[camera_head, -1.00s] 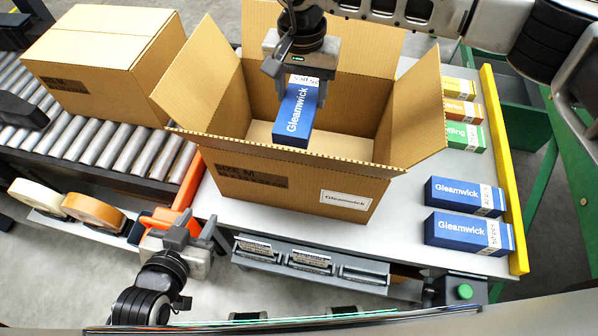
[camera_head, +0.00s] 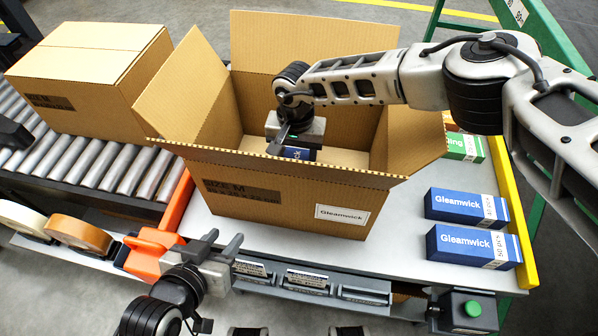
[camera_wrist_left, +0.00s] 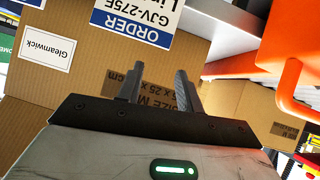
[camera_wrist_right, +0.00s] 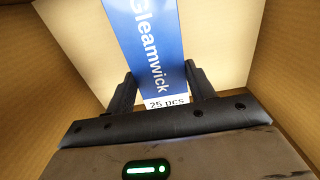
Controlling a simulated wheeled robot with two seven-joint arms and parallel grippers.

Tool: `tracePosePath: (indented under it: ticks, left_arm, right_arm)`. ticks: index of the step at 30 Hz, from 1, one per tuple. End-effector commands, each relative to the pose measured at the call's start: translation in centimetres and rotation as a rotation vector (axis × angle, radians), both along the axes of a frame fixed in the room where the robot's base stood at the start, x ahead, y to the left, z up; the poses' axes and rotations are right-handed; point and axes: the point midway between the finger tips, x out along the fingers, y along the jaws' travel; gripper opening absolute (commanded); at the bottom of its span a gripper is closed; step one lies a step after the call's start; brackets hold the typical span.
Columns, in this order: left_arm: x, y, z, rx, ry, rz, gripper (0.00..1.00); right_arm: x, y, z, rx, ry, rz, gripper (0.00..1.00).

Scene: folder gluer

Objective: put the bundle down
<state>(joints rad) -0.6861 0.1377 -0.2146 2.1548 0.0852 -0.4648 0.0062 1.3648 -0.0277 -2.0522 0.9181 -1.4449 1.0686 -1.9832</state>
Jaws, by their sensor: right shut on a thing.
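The bundle is a blue "Gleamwick" carton (camera_head: 299,153), mostly hidden behind the front wall of the open cardboard box (camera_head: 290,200) in the head view. My right gripper (camera_head: 290,143) reaches down into that box. In the right wrist view the blue carton (camera_wrist_right: 148,50) sits between the two fingers of the right gripper (camera_wrist_right: 163,92), which are shut on its end marked "25 pcs". The box floor shows around it; I cannot tell whether the carton touches it. My left gripper (camera_head: 222,248) is open and empty in front of the box; its parted fingers also show in the left wrist view (camera_wrist_left: 157,88).
Two blue Gleamwick cartons (camera_head: 466,206) and a green carton (camera_head: 466,147) lie on the table right of the box. A closed box (camera_head: 85,70) stands on the roller conveyor at the left. Tape rolls (camera_head: 78,234) and an orange dispenser (camera_head: 150,252) are at front left.

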Motion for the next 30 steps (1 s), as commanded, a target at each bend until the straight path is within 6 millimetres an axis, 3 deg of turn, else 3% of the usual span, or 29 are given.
tracePosePath:
  ticks: [13,26,27,28,30]
  left_arm:
    - [0.1,-0.1,-0.4,-0.011,-0.006,0.002,0.36]
    - [0.1,-0.1,-0.9,-0.015,-0.007,0.003,0.36]
    - [0.1,-0.1,-0.6,-0.017,-0.007,0.003,0.36]
    - [0.1,-0.1,-0.6,-0.017,-0.007,0.003,0.36]
    - [0.1,-0.1,-0.5,-0.017,-0.009,0.003,0.36]
  right_arm:
    - [0.0,-0.1,-5.6,-0.001,0.000,-0.004,0.28]
    - [0.0,-0.1,-6.4,0.000,0.000,-0.002,0.28]
    - [0.0,-0.1,-6.1,-0.001,0.000,-0.002,0.65]
    - [0.0,-0.1,-6.1,-0.001,0.000,-0.002,0.74]
    - [0.0,-0.1,-6.1,-0.001,0.000,-0.002,0.76]
